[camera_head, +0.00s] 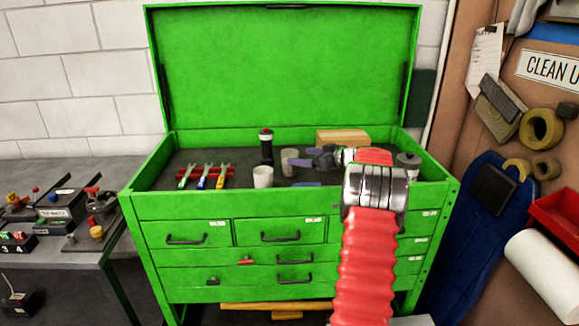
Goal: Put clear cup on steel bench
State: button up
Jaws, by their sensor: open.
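A greyish, see-through-looking cup (288,167), which I take to be the clear cup, stands upright in the top tray of the green tool chest (290,206). My gripper (302,163) is over that tray, just right of the cup, with its jaws open and pointing left. I cannot tell whether a finger touches the cup. My wrist and red sleeve hide part of the chest on the right. The steel bench (75,246) is at the left, lower than the chest tray.
A white cup (263,177), a dark bottle (266,148), several colored-handled tools (203,177), a wooden block (342,137) and a grey canister (408,165) share the tray. Its raised rim surrounds them. The bench holds several gadgets (63,205); its front strip is clearer.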

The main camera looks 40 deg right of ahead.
jog(key=shift+d+x, duration=0.2)
jog(key=shift+x, duration=2.35)
jog(key=shift+c, duration=0.3)
jog(key=c, duration=1.9)
jog(key=shift+o, duration=0.2)
jog(key=shift+r, duration=0.15)
notch_tip(320, 180, up, 10)
